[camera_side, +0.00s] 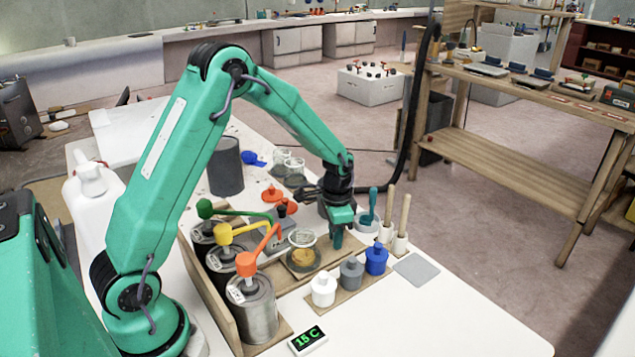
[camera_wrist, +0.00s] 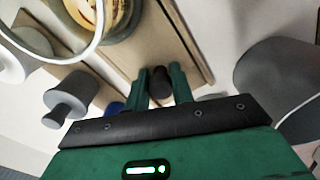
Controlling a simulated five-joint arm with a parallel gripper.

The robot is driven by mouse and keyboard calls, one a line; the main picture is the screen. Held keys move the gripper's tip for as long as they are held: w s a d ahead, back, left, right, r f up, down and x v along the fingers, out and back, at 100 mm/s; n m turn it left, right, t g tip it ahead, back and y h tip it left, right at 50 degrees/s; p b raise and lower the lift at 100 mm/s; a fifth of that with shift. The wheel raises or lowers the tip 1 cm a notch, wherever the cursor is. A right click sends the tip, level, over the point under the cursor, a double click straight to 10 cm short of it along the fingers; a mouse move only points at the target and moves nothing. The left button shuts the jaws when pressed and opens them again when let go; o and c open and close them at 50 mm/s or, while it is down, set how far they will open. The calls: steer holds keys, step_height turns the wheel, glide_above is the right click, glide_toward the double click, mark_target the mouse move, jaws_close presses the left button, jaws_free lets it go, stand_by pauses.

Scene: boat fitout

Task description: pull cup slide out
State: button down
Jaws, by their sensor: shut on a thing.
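The cup slide (camera_side: 318,262) looks like a flat wooden board carrying a round glass cup (camera_side: 302,259) with amber-brown contents. In the wrist view the wooden board (camera_wrist: 172,38) runs up from my gripper, with the cup (camera_wrist: 122,14) at the upper left. My gripper (camera_wrist: 160,88) is shut on a dark knob (camera_wrist: 161,80) at the board's near end. In the side view my gripper (camera_side: 338,238) points down at the board's right end, to the right of the cup, and hides the knob.
Cans with green, yellow and orange (camera_side: 247,264) spouts stand left of the cup. White (camera_side: 323,291), grey (camera_side: 351,273) and blue (camera_side: 376,259) knobbed pieces stand in front. Upright wooden handles (camera_side: 403,220) rise close right of my gripper. The front right tabletop (camera_side: 440,320) is clear.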

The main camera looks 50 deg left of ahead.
steer(key=shift+w, duration=2.85)
steer(key=c, duration=1.2)
jaws_free()
step_height(320, 180, up, 8)
